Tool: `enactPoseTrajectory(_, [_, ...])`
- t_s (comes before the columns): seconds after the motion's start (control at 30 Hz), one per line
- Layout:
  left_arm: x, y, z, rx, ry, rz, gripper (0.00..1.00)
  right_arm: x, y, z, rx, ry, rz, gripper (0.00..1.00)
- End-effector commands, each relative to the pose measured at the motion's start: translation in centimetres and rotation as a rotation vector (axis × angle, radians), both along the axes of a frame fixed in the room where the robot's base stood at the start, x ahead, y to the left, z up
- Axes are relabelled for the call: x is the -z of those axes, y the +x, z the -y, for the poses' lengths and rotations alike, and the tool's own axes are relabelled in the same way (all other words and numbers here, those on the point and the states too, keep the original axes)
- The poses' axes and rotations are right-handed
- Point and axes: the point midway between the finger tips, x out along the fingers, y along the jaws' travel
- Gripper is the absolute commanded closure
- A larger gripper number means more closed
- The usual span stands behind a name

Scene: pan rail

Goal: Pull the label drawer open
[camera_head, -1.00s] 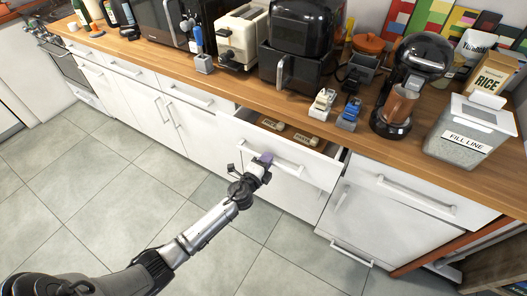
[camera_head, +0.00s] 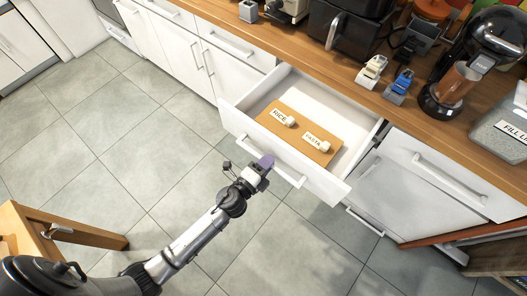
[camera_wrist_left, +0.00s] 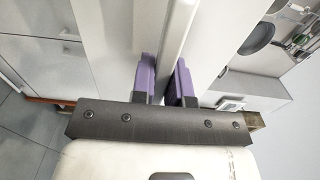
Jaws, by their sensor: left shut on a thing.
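The label drawer (camera_head: 232,117) is pulled well out from the white cabinet below the counter. Inside it lies a wooden board (camera_head: 301,132) with two labels on it, a RICE label (camera_head: 280,116) and a PASTA label (camera_head: 315,142), each beside a small pale piece. My left gripper (camera_head: 265,162) is at the bar handle (camera_head: 290,176) on the drawer front. In the left wrist view its purple fingers (camera_wrist_left: 164,80) sit on both sides of the handle bar (camera_wrist_left: 178,32), shut on it. My right gripper is not in view.
The wooden counter (camera_head: 335,79) above carries a black appliance (camera_head: 345,28), two small dispensers (camera_head: 400,83), a coffee machine (camera_head: 470,70) and a grey container (camera_head: 503,135). A wooden piece of furniture (camera_head: 70,228) stands at lower left. The tiled floor before the drawer is clear.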

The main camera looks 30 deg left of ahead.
Motion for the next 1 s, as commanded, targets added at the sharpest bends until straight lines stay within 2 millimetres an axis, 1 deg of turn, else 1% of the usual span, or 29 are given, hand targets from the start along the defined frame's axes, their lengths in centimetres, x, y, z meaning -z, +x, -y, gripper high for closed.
enactPoseTrajectory(0.2, [-0.04, -0.43, 0.38, 0.009, -0.001, 0.000, 1.00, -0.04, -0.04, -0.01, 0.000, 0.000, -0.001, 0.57])
enactPoseTrajectory(0.5, [-0.03, -0.44, 0.39, 0.010, -0.001, 0.000, 1.00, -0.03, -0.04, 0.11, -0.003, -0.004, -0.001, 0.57])
enactPoseTrajectory(0.53, [-0.03, -0.44, 0.39, 0.010, -0.001, 0.000, 0.83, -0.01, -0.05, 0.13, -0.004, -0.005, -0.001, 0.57])
enactPoseTrajectory(0.77, [-0.01, -0.44, 0.39, 0.011, 0.000, 0.000, 0.61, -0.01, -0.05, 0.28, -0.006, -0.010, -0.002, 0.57])
enactPoseTrajectory(0.8, [0.00, -0.44, 0.39, 0.011, 0.000, 0.000, 0.60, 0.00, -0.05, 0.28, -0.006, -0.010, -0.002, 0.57])
enactPoseTrajectory(1.0, [0.01, -0.44, 0.39, 0.011, 0.000, 0.000, 0.60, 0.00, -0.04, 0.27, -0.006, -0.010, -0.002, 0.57])
